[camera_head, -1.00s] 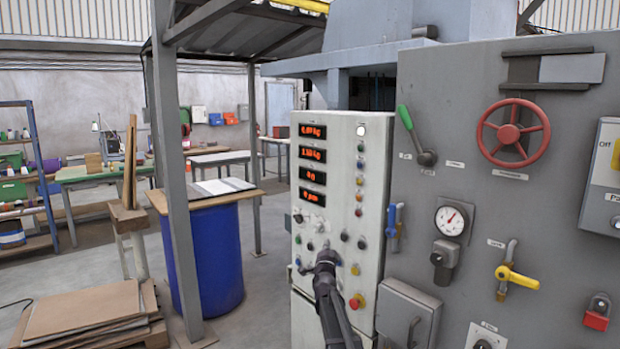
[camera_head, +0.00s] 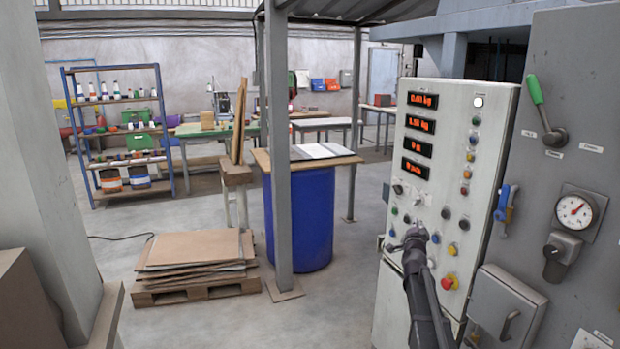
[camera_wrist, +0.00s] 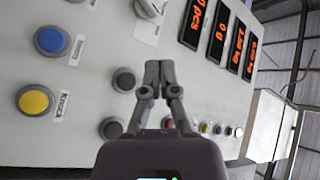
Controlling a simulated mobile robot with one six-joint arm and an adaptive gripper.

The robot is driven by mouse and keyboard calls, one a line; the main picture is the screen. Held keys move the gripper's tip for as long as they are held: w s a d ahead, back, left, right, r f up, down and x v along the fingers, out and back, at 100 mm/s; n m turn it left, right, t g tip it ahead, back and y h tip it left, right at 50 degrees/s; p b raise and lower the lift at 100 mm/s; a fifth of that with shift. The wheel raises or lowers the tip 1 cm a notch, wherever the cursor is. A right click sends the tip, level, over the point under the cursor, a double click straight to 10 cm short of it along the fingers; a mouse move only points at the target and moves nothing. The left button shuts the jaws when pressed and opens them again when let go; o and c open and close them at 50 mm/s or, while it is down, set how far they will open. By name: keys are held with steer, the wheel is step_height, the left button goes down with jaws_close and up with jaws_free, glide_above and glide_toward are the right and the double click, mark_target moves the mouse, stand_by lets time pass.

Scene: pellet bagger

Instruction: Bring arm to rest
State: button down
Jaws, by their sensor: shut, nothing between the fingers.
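My gripper (camera_wrist: 159,75) is shut and empty in the wrist view, with its two fingertips together. Behind the fingertips is the pale face of the control panel (camera_wrist: 190,75), with several knobs and buttons. I cannot tell whether the fingertips touch it. In the head view my gripper (camera_head: 414,233) is low in front of the same control panel (camera_head: 445,120), near its lower knobs. My arm reaches up to it from the bottom edge. Red number displays (camera_head: 421,125) are lit above it.
A grey machine wall (camera_head: 590,130) with a green-handled lever (camera_head: 545,110) and a gauge (camera_head: 576,210) stands on the right. A blue drum (camera_head: 310,220), a steel post (camera_head: 278,120) and a pallet of boards (camera_head: 195,255) are left of the panel. A pillar (camera_head: 45,170) is at far left. Floor between is clear.

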steer(key=s+a+f+n+g+y+p, duration=0.2)
steer(key=s+a+f+n+g+y, duration=0.25)
steer(key=s+a+f, duration=0.35)
steer(key=s+a+f+n+g+y+p, duration=0.1)
steer(key=s+a+f+n+g+y, duration=0.25)
steer(key=s+a+n, duration=0.5)
steer(key=s+a+f+n+g+p, duration=0.1)
steer(key=s+g, duration=0.4)
steer(key=s, duration=0.6)
steer(key=s+a+f+g+h+p, duration=0.1)
steer(key=s+a+f+g, duration=0.2)
steer(key=s, duration=0.9)
steer(key=a+g, duration=0.1)
steer(key=g, duration=0.1)
steer(key=shift+s+a+n+g+p, duration=0.2)
steer(key=shift+a+n+g+p, duration=0.1)
steer(key=shift+n, duration=0.1)
steer(key=c, duration=1.4)
jaws_free()
steer(key=shift+f, duration=0.1)
